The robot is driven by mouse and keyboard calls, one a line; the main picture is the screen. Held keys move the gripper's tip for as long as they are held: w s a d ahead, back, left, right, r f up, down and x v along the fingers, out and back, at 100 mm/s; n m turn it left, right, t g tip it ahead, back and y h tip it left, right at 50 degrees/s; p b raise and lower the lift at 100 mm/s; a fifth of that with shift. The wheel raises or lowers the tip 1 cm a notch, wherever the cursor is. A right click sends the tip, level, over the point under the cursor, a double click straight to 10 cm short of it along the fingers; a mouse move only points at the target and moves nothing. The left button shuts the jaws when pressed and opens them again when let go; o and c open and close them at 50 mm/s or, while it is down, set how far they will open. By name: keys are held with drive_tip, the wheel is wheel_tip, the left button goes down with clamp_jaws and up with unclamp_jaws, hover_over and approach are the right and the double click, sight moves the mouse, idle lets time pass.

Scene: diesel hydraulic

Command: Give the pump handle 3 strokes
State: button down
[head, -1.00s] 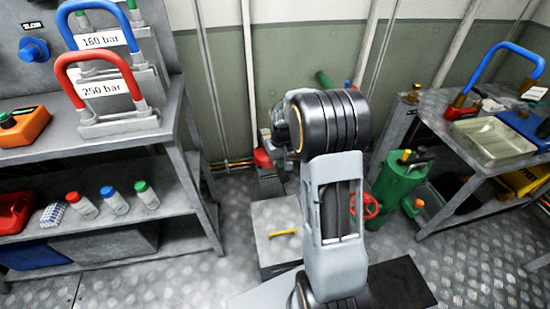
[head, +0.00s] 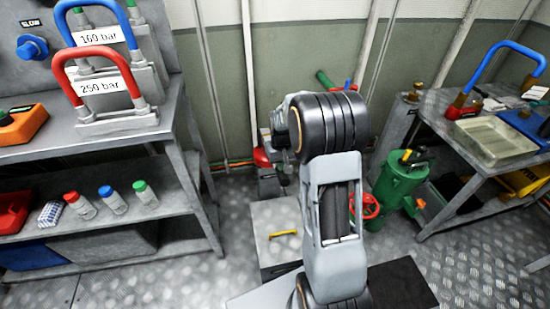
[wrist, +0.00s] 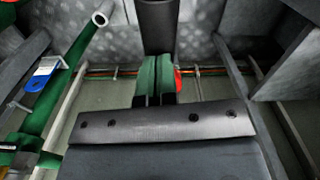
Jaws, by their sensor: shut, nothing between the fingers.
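A green tube (head: 325,80) stands out behind my arm in the head view and may be the pump handle.
A shelf bench (head: 195,172) with blue and red hoop handles stands at left. A grey box with a yellow handle (head: 283,233) is on the floor. A green canister (head: 400,183) and a bench with a metal tray (head: 485,138) are at right. A red object (head: 262,158) sits by the wall.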

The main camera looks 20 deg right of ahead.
drive_tip(key=shift+f+b, duration=1)
drive_tip(key=shift+f, duration=0.7)
idle(0.3)
drive_tip(key=shift+f+b, duration=2.65)
drive_tip(key=shift+f, duration=1.65)
wheel_tip(320, 180, up, 16)
drive_tip(key=p, duration=1.3)
drive_tip(key=shift+r, duration=0.1)
